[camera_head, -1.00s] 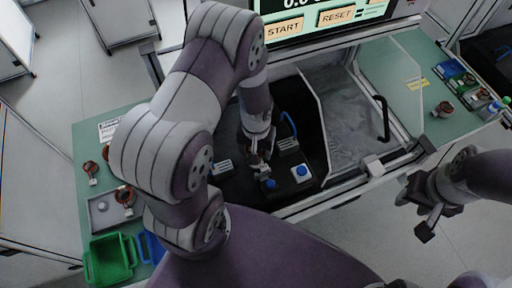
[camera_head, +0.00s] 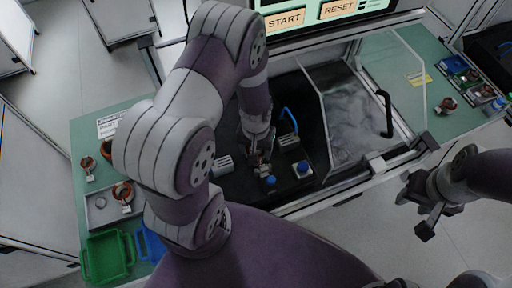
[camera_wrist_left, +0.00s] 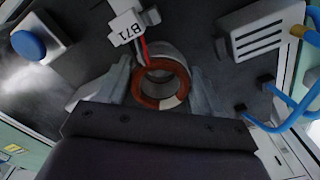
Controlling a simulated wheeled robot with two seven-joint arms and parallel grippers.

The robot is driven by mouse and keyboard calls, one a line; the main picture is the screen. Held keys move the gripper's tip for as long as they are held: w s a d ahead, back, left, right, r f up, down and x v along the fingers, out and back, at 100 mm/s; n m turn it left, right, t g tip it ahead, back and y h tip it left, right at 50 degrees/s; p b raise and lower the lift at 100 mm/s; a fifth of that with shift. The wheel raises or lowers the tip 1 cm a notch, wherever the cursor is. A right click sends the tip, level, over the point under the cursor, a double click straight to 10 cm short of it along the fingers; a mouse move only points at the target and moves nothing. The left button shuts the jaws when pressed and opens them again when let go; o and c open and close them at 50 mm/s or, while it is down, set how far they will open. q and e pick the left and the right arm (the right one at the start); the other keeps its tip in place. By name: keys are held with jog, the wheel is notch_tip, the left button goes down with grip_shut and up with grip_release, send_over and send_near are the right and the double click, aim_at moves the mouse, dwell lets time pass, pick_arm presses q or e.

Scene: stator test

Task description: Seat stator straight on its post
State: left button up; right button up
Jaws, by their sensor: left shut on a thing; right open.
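The stator, a ring with a copper-coloured winding (camera_wrist_left: 180,84) and a grey outer shell, sits between the fingers of my left gripper (camera_wrist_left: 163,88) in the left wrist view. A white tag marked B71 (camera_wrist_left: 126,27) hangs on its red and white leads. In the head view my left gripper (camera_head: 258,158) is over the black test plate (camera_head: 238,190), and the stator there is mostly hidden by the arm. The post is hidden, so I cannot tell how the stator stands on it. My right gripper (camera_head: 426,208) is open and empty, in front of the bench on the right.
A blue button (camera_head: 302,167), grey clamp blocks (camera_wrist_left: 257,37) and a blue hose (camera_wrist_left: 298,102) surround the work spot. A clear door with a black handle (camera_head: 385,113) stands to the right. More stators, a tray (camera_head: 101,215) and a green bin (camera_head: 107,257) are at left.

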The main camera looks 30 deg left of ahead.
pick_arm(q)
jog(key=shift+f, duration=0.15)
jog(key=shift+f+b, duration=0.35)
dwell(0.3)
jog(key=o, duration=1.4)
notch_tip(320, 180, up, 13)
jog(key=b, duration=0.1)
jog(key=shift+f, duration=0.15)
